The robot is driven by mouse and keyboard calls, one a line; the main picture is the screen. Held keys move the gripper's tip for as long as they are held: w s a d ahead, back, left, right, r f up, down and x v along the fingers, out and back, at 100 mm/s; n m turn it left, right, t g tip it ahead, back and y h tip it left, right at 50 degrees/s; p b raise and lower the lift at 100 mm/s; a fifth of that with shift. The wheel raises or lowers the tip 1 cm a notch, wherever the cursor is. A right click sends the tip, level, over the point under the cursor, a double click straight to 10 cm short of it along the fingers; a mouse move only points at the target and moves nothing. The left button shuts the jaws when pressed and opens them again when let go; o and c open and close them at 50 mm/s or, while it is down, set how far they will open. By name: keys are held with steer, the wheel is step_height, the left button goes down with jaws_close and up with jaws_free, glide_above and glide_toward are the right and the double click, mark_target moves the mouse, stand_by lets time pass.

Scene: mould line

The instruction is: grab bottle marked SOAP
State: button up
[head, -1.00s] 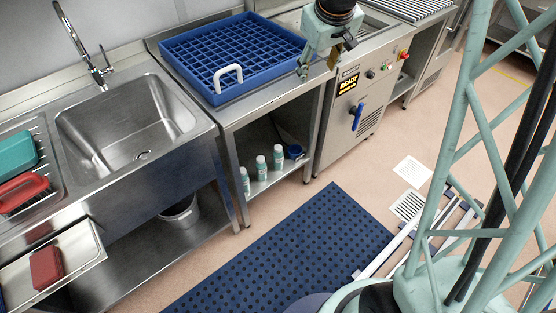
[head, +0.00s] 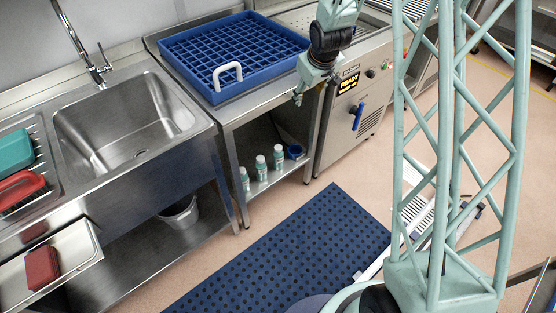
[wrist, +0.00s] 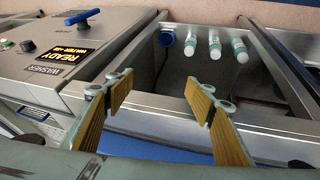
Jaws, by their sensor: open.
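Three small white-and-green bottles stand upright in a row on the lower shelf under the steel table: one at the left (head: 244,178), one in the middle (head: 261,168) and one at the right (head: 278,158). Their labels are too small to read, so I cannot tell which is marked SOAP. The wrist view also shows these bottles (wrist: 214,46), beyond my fingers near the top. My gripper (head: 308,93) is open and empty, above the table's right front edge, higher than the bottles and apart from them. Its two yellow-padded fingers (wrist: 160,97) are spread in the wrist view.
A blue round item (head: 295,151) sits right of the bottles. The tabletop (head: 232,112) above the shelf carries a blue rack (head: 215,92) with a white handle. The washer (head: 350,105) stands to the right, its blue lever sticking out. Floor before the shelf holds a flat blue mat (head: 290,240).

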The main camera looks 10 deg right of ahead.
steer(key=w+a+f+b, duration=0.1)
steer(key=w+f, duration=0.1)
steer(key=f, duration=0.7)
steer(key=w+a+f+b, duration=0.1)
steer(key=w+f, duration=0.1)
steer(key=f, duration=0.8)
steer(key=m+y, duration=0.1)
steer(key=y, duration=0.1)
glide_toward(280, 153)
steer(key=shift+s+d+f+t, duration=0.15)
steer(key=shift+d+f+t, duration=0.05)
steer(key=shift+f+t, duration=0.15)
steer(key=shift+f, duration=0.1)
steer(key=shift+b+x, duration=1.15)
steer(key=shift+x, duration=3.1)
steer(key=shift+a, duration=0.1)
steer(key=shift+b+x, duration=0.65)
steer(key=shift+x, duration=0.7)
steer(key=shift+b+x, duration=0.35)
steer(key=shift+x, duration=0.9)
steer(key=shift+s+a, duration=0.1)
steer(key=shift+a, duration=0.05)
steer(key=shift+c, duration=0.2)
